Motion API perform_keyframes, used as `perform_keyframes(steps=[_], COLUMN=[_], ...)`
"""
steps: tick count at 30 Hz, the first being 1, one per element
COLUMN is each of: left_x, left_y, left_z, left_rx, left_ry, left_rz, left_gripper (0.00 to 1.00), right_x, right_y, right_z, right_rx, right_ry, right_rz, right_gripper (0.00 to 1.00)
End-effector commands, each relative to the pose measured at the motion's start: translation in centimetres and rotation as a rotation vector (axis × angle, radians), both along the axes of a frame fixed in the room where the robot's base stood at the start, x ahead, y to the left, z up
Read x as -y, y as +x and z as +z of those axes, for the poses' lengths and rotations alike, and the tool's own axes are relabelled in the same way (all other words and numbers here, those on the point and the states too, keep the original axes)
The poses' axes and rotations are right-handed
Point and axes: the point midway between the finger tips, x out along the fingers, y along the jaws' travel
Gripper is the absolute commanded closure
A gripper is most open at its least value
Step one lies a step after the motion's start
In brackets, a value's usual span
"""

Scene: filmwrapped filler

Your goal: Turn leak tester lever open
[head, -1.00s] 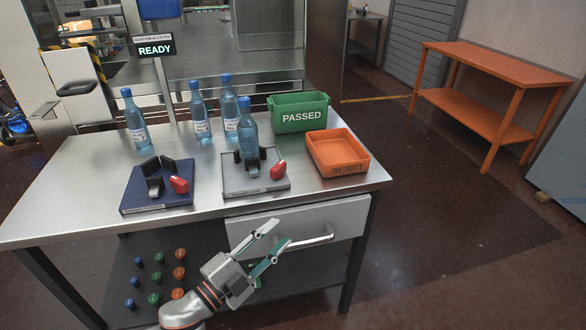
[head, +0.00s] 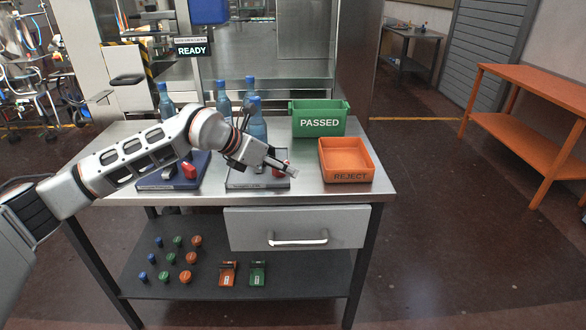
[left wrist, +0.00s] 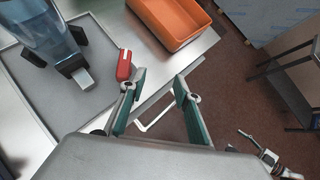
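The grey leak tester (head: 240,183) holds an upright blue-capped bottle (head: 258,128), which also shows in the left wrist view (left wrist: 45,28). Its red lever (left wrist: 124,65) lies at the tester's right side and is partly hidden behind my gripper in the head view. My left gripper (head: 292,170) is over the tester's right edge. In the left wrist view its fingers (left wrist: 160,82) are spread and empty, with the lever just beyond and left of the left finger. My right gripper (left wrist: 248,145) seems to show small at the lower right there.
A blue-based tester (head: 152,182) with a red lever stands to the left. The orange REJECT bin (head: 346,176) and green PASSED bin (head: 319,122) stand to the right. Several bottles stand behind. A drawer (head: 295,228) and a shelf (head: 210,290) with caps are below the tabletop.

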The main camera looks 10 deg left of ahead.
Motion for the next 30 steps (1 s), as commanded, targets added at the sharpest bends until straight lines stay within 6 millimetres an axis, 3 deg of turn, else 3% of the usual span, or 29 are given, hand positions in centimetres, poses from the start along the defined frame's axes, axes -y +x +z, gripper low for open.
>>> perform_keyframes(steps=[1,3,7,21,30], left_x=[-1.8,-3.7,-5.4,-3.2,-2.8], left_y=[0.9,1.5,2.2,6.0,6.9], left_z=[0.7,1.3,1.5,-3.1,-3.9], left_rx=[0.015,0.022,0.023,0.02,0.022], left_ry=[0.047,0.093,0.136,0.137,0.137], left_rz=[0.029,0.059,0.091,0.09,0.09], left_gripper=[0.68,0.68,0.68,0.68,0.68], right_x=[0.1,0.2,0.0,-0.3,0.2], right_y=[0.0,0.0,0.0,-0.5,0.0], right_z=[-0.1,-0.1,-0.2,-1.2,-1.0], right_rx=[0.0,0.0,-0.002,-0.012,-0.004], right_ry=[-0.002,-0.003,-0.003,-0.003,-0.01], right_rz=[0.0,0.001,0.002,0.006,0.001], right_gripper=[0.41,0.41,0.41,0.41,0.41])
